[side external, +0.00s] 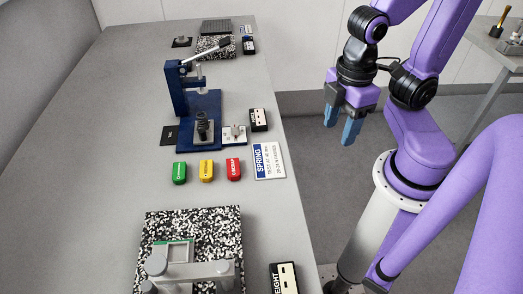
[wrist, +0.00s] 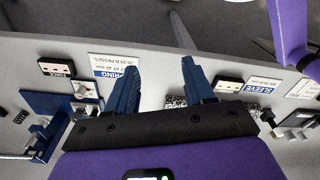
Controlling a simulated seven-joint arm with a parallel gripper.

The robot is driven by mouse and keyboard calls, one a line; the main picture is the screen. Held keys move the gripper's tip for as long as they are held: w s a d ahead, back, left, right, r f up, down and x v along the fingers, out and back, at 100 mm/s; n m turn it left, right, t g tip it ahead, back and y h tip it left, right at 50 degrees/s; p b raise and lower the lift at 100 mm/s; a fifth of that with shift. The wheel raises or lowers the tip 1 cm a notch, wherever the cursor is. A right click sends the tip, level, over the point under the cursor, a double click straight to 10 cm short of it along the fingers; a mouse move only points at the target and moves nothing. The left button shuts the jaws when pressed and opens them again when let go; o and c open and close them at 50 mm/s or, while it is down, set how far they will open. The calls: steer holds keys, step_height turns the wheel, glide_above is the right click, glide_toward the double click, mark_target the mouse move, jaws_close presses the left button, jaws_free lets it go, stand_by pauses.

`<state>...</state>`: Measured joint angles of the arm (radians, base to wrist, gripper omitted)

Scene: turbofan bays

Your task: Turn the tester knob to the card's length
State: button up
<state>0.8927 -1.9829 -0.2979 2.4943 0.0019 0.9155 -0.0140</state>
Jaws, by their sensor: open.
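The blue spring tester (side external: 203,118) stands on the table with its lever raised to the upper right and a dark coil spring on its base. It shows at the left of the wrist view (wrist: 44,103). The tester knob (side external: 236,132) sits on a small pale plate beside the base; the wrist view shows it partly (wrist: 84,88). Its setting is too small to read. The white and blue SPRING card (side external: 268,161) lies nearer the camera; in the wrist view (wrist: 114,68) it seems to read 40 mm. My gripper (side external: 340,124) is open and empty, right of the table edge, away from the knob.
A force display (side external: 259,120) stands beside the knob. Green (side external: 180,172), yellow (side external: 206,170) and red (side external: 233,169) blocks stand in a row before the tester. A speckled granite plate (side external: 225,222) with a gauge and a height display (side external: 285,278) are nearer.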

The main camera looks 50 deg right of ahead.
steer(key=w+a+r+n, duration=0.1)
steer(key=w+a, duration=0.1)
steer(key=w, duration=0.5)
steer(key=w+a+r+n, duration=0.1)
steer(key=w+a, duration=0.1)
steer(key=w, duration=0.5)
steer(key=n, duration=0.3)
glide_above(235, 125)
steer(key=f, duration=0.1)
step_height(235, 125, down, 17)
steer(key=shift+w+f, duration=0.1)
steer(key=shift+f, duration=0.05)
jaws_close()
